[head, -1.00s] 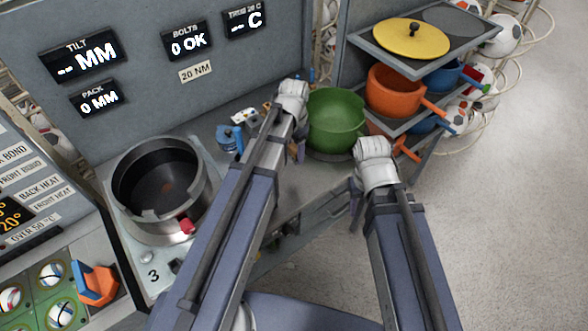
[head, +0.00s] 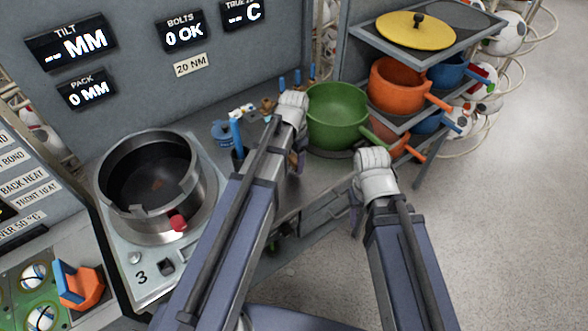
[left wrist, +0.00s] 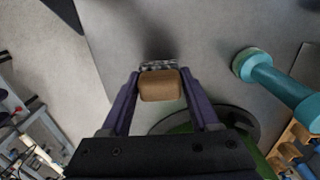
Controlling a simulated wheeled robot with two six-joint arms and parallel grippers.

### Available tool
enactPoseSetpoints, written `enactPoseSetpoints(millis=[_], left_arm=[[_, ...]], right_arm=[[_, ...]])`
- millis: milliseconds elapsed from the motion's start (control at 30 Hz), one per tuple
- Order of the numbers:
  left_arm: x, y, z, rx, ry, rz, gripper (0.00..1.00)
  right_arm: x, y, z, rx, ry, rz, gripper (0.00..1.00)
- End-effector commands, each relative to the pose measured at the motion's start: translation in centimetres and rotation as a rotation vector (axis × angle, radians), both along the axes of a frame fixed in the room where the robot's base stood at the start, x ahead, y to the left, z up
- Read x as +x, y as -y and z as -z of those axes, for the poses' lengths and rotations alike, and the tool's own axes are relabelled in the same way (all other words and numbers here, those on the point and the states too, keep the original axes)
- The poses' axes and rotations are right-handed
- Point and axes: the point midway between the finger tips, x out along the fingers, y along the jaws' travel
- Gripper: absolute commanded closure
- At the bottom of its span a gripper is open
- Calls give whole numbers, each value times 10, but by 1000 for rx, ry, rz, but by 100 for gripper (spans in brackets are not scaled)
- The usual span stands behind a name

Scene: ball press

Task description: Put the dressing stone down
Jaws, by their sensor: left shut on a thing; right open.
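The dressing stone (left wrist: 160,88) is a small tan-brown block in the left wrist view. A speckled grey strip shows at its far edge. My left gripper (left wrist: 161,74) is shut on it, one purple finger on each side, over a grey surface. I cannot tell whether the stone touches that surface. My right gripper (head: 357,218) is open in front of the bench edge, right of the left one.
The green pot (head: 337,115) stands close right of my left gripper. A teal spool-shaped tool (left wrist: 275,75) lies to the right in the wrist view. The round steel press (head: 150,180) is at left. A rack with an orange pot (head: 396,82) stands at right. Bench behind holds small tools.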

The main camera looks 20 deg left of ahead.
Motion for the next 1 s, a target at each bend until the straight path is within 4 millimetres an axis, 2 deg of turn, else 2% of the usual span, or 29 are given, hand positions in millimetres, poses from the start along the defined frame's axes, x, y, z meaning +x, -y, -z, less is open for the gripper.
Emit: enactPoseSetpoints(millis=[33, 167, 600, 633, 900, 1000], left_arm=[[0, 0, 13, 0, 0, 0, 99], [0, 0, 27, 0, 0, 0, 99], [0, 0, 31, 0, 0, 0, 99], [0, 0, 31, 0, 0, 0, 37], [0, 0, 29, 0, 0, 0, 8], [0, 0, 29, 0, 0, 0, 8]], right_arm=[[0, 0, 13, 0, 0, 0, 50], [0, 0, 27, 0, 0, 0, 50], [0, 0, 31, 0, 0, 0, 50], [0, 0, 31, 0, 0, 0, 50], [0, 0, 29, 0, 0, 0, 50], [0, 0, 29, 0, 0, 0, 50]])
